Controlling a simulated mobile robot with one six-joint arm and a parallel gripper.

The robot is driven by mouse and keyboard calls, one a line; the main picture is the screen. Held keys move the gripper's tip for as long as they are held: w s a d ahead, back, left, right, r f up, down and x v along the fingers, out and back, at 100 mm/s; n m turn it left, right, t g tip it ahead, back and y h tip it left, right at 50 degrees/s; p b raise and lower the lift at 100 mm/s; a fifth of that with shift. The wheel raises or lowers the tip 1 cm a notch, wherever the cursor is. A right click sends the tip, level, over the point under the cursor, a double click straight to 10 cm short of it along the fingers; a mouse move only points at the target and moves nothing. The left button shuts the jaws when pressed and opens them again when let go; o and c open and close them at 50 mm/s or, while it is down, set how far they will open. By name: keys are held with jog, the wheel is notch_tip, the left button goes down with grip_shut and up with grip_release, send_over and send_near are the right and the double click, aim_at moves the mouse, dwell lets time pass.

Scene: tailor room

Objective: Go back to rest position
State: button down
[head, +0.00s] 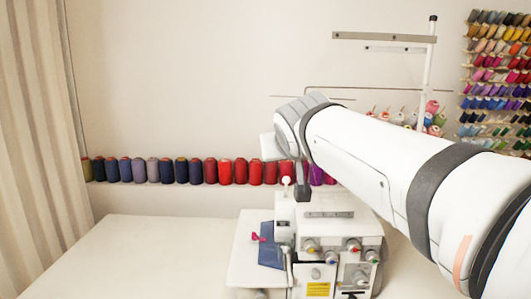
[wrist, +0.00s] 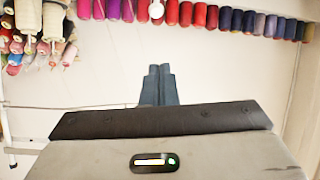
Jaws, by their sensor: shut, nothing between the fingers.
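My gripper (wrist: 158,72) is shut and empty in the wrist view, its two dark fingers side by side against the pale wall. In the head view my white arm reaches in from the right, and the small dark gripper (head: 303,191) hangs at its far end, in front of the spool row and above the white sewing machine (head: 325,228). I cannot tell its exact gap to the machine. The machine stands on the white table (head: 150,255), with coloured knobs on its front.
A row of thread spools (head: 195,171) stands along the wall behind the table. A rack of coloured spools (head: 497,80) hangs at the right. A white thread stand (head: 428,75) rises behind my arm. A curtain (head: 35,150) hangs at the left. The table's left part is clear.

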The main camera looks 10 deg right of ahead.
jog(key=s+d+f+g+p, duration=0.1)
jog(key=s+f+g+p, duration=0.4)
jog(key=s+p, duration=0.4)
jog(key=s+d+f+g+p, duration=0.2)
jog(key=s+f+g+p, duration=0.3)
jog(key=s+f+p, duration=0.3)
jog(key=s, duration=0.4)
jog(key=shift+s+d+m+y+p, duration=0.15)
jog(key=shift+s+m+y+p, duration=0.25)
